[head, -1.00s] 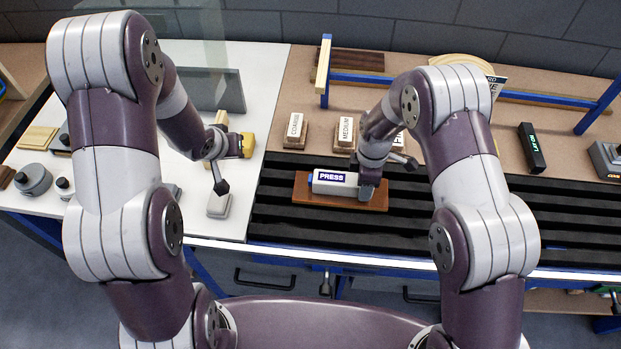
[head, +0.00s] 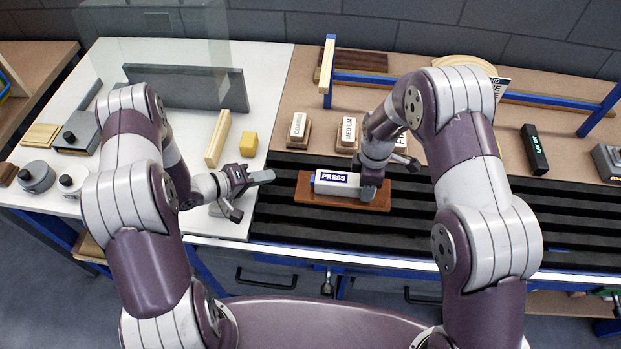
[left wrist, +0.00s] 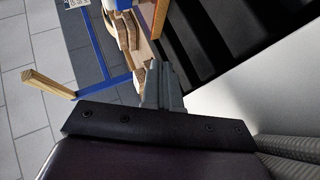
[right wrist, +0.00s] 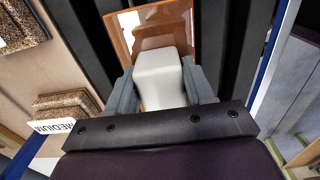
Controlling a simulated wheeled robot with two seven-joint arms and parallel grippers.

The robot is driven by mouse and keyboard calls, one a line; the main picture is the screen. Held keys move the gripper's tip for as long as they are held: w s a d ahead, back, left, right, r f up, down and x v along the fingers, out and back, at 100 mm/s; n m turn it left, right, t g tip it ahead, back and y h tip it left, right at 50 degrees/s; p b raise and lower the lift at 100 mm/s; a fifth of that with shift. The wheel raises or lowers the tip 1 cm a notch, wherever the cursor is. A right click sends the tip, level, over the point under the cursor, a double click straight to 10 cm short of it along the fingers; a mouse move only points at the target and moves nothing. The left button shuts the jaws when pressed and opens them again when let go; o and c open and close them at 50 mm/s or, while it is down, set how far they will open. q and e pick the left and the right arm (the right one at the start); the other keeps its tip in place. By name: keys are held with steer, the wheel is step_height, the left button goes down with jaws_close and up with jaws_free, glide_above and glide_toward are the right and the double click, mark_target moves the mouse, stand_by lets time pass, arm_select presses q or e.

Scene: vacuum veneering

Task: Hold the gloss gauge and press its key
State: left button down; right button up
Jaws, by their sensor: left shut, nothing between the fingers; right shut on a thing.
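The gloss gauge is a white block (head: 330,190) with a "PRESS" label and a blue end at its left. It lies on a reddish-brown board (head: 305,196) over the black slats. My right gripper (head: 368,192) is shut on the right end of the gauge; in the right wrist view the white body (right wrist: 160,80) sits between the fingers (right wrist: 163,90). My left gripper (head: 262,178) is shut and empty, left of the gauge and apart from it, pointing right toward its blue end. In the left wrist view its closed fingers (left wrist: 162,88) show with nothing between them.
A yellow block (head: 248,145) and a pale wooden bar (head: 218,138) lie on the white table behind my left gripper. Sanding blocks marked "COARSE" (head: 298,130) and "MEDIUM" (head: 347,134) stand behind the gauge. Black slats (head: 450,220) to the right are clear.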

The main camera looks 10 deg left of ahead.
mark_target(300, 187)
arm_select(q)
steer(key=d, duration=0.7)
steer(key=shift+w+d+r, duration=0.15)
stand_by(1.8)
steer(key=shift+d, duration=0.45)
steer(key=shift+d, duration=0.55)
stand_by(0.7)
steer(key=shift+a, duration=1)
steer(key=shift+a, duration=2.5)
